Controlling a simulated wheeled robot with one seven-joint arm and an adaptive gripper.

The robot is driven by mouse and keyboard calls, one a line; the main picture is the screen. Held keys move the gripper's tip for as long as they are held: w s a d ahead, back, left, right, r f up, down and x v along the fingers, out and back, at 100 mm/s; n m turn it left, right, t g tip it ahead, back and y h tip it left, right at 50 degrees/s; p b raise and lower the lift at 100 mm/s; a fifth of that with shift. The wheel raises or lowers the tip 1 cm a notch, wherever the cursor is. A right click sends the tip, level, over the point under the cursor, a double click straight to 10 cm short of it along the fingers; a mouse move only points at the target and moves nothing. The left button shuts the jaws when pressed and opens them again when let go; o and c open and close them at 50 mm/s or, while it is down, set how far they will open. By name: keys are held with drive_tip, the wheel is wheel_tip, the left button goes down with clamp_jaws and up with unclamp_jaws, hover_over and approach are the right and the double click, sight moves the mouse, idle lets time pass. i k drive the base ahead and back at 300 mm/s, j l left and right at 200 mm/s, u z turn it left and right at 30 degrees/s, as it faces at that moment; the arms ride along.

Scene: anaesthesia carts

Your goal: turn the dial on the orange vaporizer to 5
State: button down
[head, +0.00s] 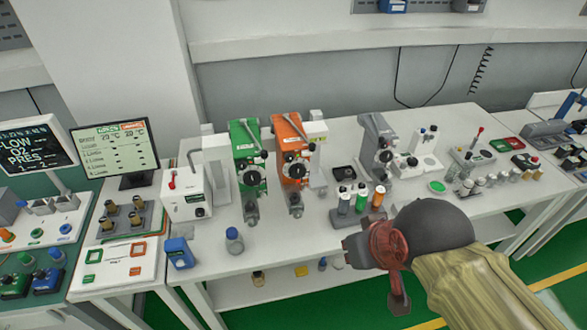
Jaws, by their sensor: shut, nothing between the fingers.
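The orange vaporizer (281,133) stands upright on the white table, in the middle of the head view. Its round black-and-white dial (295,167) faces me; its numbers are too small to read. A lever lies across its top. My gripper (352,246) is at the lower right of the vaporizer, over the table's front edge. It is shut and empty, well apart from the dial. My wrist hides part of the fingers.
A green vaporizer (239,136) stands close on the left, a grey one (370,131) on the right. A blue-grey bottle (234,241) stands near the front edge. Bare tabletop (290,238) lies in front.

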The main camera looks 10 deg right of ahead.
sight(298, 171)
drive_tip(key=k+l, duration=0.2)
drive_tip(key=l, duration=0.2)
drive_tip(key=k+l, duration=0.2)
drive_tip(key=l, duration=0.2)
drive_tip(key=k+l+u, duration=0.1)
drive_tip(key=l, duration=0.3)
drive_tip(key=k, duration=0.05)
